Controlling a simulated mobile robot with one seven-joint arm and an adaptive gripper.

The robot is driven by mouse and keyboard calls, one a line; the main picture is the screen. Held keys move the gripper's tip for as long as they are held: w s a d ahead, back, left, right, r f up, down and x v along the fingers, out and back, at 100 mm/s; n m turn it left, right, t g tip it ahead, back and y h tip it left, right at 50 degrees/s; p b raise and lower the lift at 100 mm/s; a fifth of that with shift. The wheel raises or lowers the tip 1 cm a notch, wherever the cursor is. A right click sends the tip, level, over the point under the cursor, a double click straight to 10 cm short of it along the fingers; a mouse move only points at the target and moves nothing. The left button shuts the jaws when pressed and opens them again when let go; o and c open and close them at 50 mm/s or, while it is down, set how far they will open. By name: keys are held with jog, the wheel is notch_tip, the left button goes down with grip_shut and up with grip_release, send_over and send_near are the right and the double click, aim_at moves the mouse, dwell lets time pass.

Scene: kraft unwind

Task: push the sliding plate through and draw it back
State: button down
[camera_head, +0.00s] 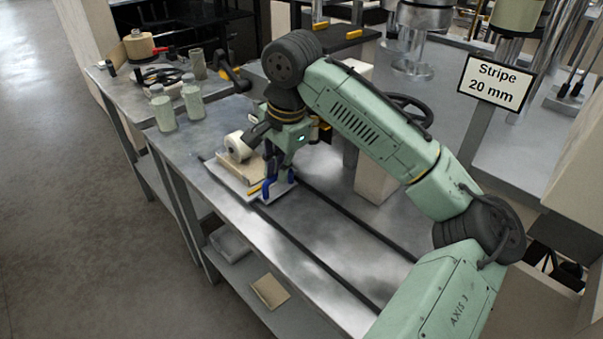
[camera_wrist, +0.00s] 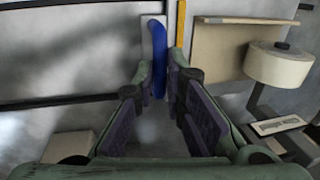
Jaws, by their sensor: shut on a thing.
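The sliding plate (camera_head: 281,190) is a pale flat plate lying on the metal bench, by the dark rails. A blue upright handle (camera_head: 267,186) stands on it; it also shows in the wrist view (camera_wrist: 158,48). My gripper (camera_head: 279,178) points down over the plate. In the wrist view my gripper (camera_wrist: 158,78) is shut on the blue handle, one finger on each side. A brown board (camera_wrist: 237,48) lies beside it, with a yellow strip (camera_wrist: 181,24) between. The lower part of the handle is partly hidden by my fingers.
A cream roll (camera_head: 237,146) sits beside my gripper at the board. Two pale green jars (camera_head: 192,97) stand farther left on the bench. Two dark rails (camera_head: 312,256) run along the bench toward the front, with clear metal around them. A "Stripe 20 mm" sign (camera_head: 495,83) stands at the right.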

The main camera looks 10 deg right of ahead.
jog(key=shift+w+a+p, duration=0.35)
jog(key=shift+w+a, duration=0.65)
jog(key=shift+w, duration=0.3)
jog(key=c, duration=1.7)
grip_release()
jog(key=shift+o, duration=0.2)
notch_tip(320, 180, up, 12)
jog(key=s+d, duration=0.1)
jog(key=shift+s+d, duration=0.25)
jog(key=shift+s, duration=0.15)
jog(key=shift+f, duration=0.15)
